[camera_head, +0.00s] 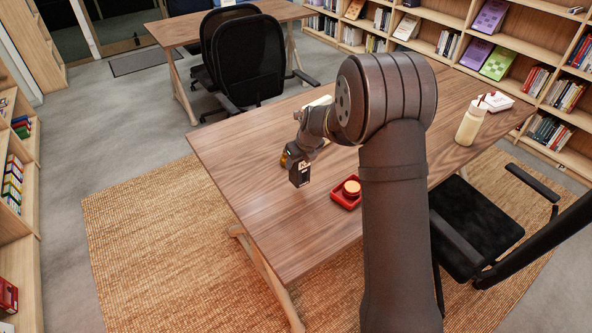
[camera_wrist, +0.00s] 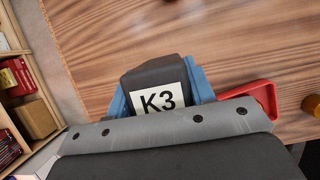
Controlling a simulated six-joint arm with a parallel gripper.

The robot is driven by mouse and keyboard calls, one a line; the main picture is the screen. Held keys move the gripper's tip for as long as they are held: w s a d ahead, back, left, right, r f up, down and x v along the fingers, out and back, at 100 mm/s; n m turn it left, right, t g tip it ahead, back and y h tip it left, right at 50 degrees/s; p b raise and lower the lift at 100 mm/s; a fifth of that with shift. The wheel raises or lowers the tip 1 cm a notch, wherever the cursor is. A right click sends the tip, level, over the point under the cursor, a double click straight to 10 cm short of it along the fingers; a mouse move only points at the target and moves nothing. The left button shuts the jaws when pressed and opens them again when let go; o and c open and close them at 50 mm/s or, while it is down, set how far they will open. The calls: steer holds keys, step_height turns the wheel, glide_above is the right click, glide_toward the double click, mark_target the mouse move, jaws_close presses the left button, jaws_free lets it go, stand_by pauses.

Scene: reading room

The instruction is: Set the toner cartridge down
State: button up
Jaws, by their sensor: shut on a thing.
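The toner cartridge is a dark block with a white K3 label. In the wrist view the cartridge (camera_wrist: 148,76) sits between the blue fingers of my gripper (camera_wrist: 160,92), which is shut on it. In the head view my gripper (camera_head: 297,158) is over the wooden table (camera_head: 240,160), with the cartridge (camera_head: 301,175) hanging below it. I cannot tell whether the cartridge touches the tabletop. Its lower side is hidden in the wrist view.
A red tray (camera_head: 340,201) with a round orange-topped item (camera_head: 351,187) is just right of the cartridge. A cream bottle (camera_head: 470,124) and a white box (camera_head: 497,102) stand at the table's far right. The table's left part is bare. Black chairs (camera_head: 248,62) stand behind.

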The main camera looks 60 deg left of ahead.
steer(key=shift+s+a+f, duration=0.25)
steer(key=shift+a+f, duration=0.1)
steer(key=shift+f, duration=1.85)
steer(key=shift+f, duration=0.2)
steer(key=o, duration=1.2)
steer(key=shift+r, duration=0.1)
steer(key=v, duration=1.2)
